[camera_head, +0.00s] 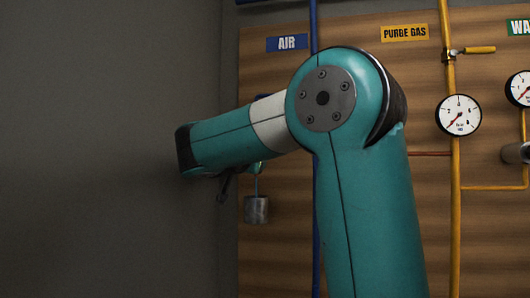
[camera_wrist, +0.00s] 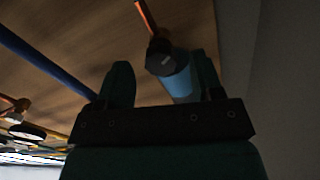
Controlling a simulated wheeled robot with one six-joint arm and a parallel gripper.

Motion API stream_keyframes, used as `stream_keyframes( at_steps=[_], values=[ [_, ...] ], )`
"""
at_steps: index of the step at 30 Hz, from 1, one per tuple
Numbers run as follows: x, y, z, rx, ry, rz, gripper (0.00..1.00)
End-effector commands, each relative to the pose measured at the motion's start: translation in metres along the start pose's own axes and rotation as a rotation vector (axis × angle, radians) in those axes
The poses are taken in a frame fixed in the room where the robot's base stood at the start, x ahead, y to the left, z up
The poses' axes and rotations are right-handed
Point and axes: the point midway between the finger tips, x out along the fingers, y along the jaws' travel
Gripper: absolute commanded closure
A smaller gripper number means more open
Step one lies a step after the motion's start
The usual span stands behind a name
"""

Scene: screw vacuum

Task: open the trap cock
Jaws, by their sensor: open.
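My gripper (camera_wrist: 162,78) is open in the wrist view, with a dark finger on each side. A blue cylinder (camera_wrist: 181,84) with a dark end cap (camera_wrist: 163,62) shows between the fingers, closer to the right one. I cannot tell whether they touch. A thin orange-brown pipe (camera_wrist: 146,18) leads toward the cap. I cannot make out a trap cock handle for certain. In the head view my arm covers part of the AIR side of the panel, and only a dark bit of my gripper (camera_head: 222,189) shows below it. A grey cylinder (camera_head: 256,209) hangs just right of it.
The wooden panel (camera_head: 275,270) carries a blue pipe (camera_head: 315,30) under the AIR label (camera_head: 287,43). A yellow pipe (camera_head: 455,230) with a valve handle (camera_head: 480,50) and a gauge (camera_head: 459,115) stands right of my arm. A grey wall (camera_head: 100,80) closes the left.

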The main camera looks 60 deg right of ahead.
Motion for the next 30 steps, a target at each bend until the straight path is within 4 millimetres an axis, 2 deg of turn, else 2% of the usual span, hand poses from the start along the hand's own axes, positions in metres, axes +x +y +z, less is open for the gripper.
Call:
stream_keyframes(
  at_steps=[6,14,17,21,30],
  values=[
    [0.0080,-0.0067,0.0013,0.000,-0.005,-0.018,0.40],
    [0.0088,-0.0068,0.0024,0.001,-0.005,-0.020,0.40],
    [0.0090,-0.0065,0.0022,0.001,-0.005,-0.019,0.58],
    [0.0092,-0.0061,0.0020,0.001,-0.005,-0.018,0.89],
    [0.0095,-0.0057,0.0022,-0.032,-0.005,-0.018,0.89]
  ],
)
